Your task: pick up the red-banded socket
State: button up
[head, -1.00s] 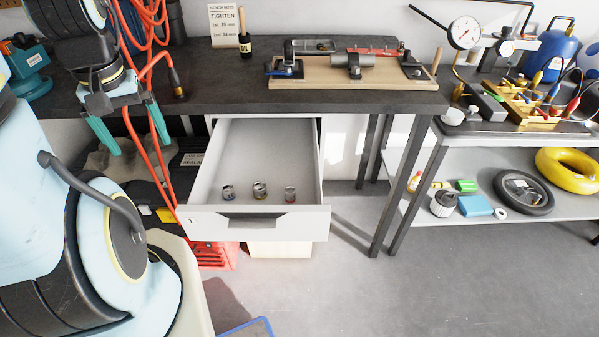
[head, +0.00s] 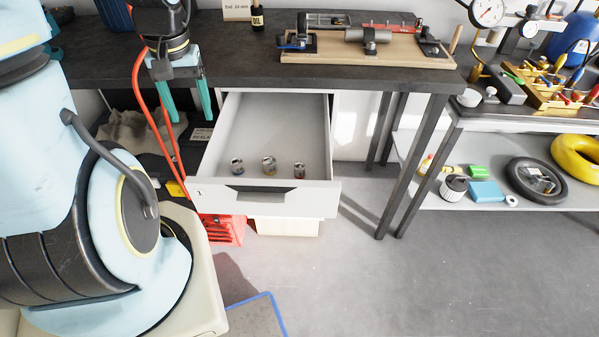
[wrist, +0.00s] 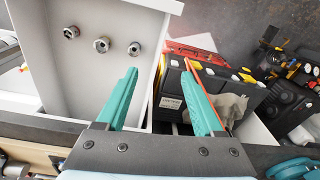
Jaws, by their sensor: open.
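Three small metal sockets stand in a row near the front of the open drawer (head: 230,142). The right one (head: 299,170) seems to carry a reddish band, though it is too small to be sure; it looks to be the left one in the wrist view (wrist: 71,32). The middle socket (head: 269,166) looks yellowish-banded, and the left socket (head: 237,166) has a band I cannot make out. My gripper (head: 190,118) is open and empty, pointing down left of the drawer. In the wrist view, its teal fingers (wrist: 160,72) lie beside the drawer's side wall, apart from the sockets.
The dark bench top (head: 230,65) is above and behind the drawer. Orange hoses (head: 148,110) hang close to my gripper's left. A black toolbox (wrist: 176,108) lies below it. A wooden fixture board (head: 365,58) sits on the bench. Floor right of the drawer is clear.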

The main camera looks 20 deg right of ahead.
jog(key=s+d+f+m+b, duration=0.1)
jog(key=d+f, duration=0.2)
jog(key=d, duration=0.2)
jog(key=d+f+m, duration=0.2)
jog(key=d+f, duration=0.1)
jog(key=d, duration=0.3)
jog(key=m+b, duration=0.1)
send_over(300, 166)
jog(key=shift+g, duration=0.4)
jog(key=f, duration=0.8)
jog(key=shift+s+a+f, duration=0.1)
jog(key=shift+s+a, duration=0.15)
jog(key=shift+s, duration=0.1)
jog(key=shift+f, duration=2.85)
jog(key=shift+c, duration=0.2)
grip_shut()
